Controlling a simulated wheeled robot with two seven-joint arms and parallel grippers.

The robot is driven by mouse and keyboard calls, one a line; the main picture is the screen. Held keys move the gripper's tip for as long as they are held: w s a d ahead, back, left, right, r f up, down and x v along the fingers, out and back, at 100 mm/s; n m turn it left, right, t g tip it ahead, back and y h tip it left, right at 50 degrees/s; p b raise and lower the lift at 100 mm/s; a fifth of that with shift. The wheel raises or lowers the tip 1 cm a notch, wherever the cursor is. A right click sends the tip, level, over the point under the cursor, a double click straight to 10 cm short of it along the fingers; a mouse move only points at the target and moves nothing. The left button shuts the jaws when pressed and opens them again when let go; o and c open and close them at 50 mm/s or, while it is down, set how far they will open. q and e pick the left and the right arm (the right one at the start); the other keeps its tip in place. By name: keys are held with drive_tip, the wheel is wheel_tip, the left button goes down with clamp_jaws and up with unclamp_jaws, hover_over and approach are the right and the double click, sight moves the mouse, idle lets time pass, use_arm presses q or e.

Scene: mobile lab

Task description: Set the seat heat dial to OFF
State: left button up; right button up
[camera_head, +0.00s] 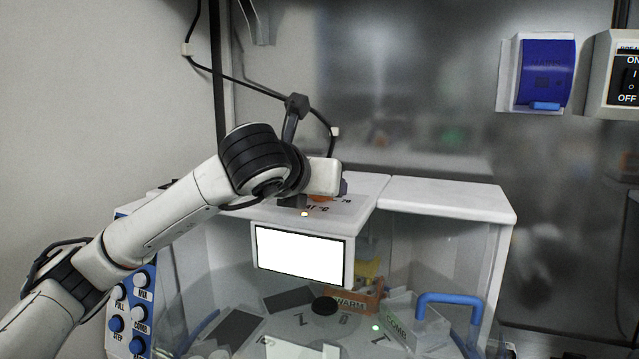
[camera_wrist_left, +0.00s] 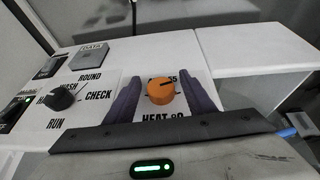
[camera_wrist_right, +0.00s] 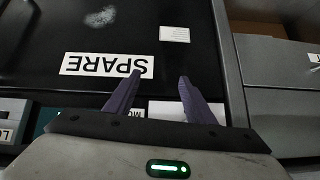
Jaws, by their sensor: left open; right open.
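The orange dial (camera_wrist_left: 160,92) with a dark pointer line sits on the white top of the machine. Its pointer line points to the upper right in the left wrist view. Lettering with "HEAT" and partly hidden numbers surrounds it; no OFF mark is readable there. My left gripper (camera_wrist_left: 160,80) is open, with one purple finger on each side of the dial; I cannot tell whether they touch it. In the head view the dial (camera_head: 320,198) is mostly hidden under my left wrist. My right gripper (camera_wrist_right: 160,76) is open and empty, facing a dark panel labelled SPARE (camera_wrist_right: 108,65).
A black knob (camera_wrist_left: 62,97) with ROUND, CHECK and RUN marks stands left of the dial. A white screen (camera_head: 300,255) hangs on the machine's front. A blue button panel (camera_head: 130,300) is at left. A bare white lid (camera_head: 445,198) lies right.

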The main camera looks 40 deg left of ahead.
use_arm(q)
drive_tip(key=c, duration=1.1)
drive_tip(key=shift+o, duration=0.2)
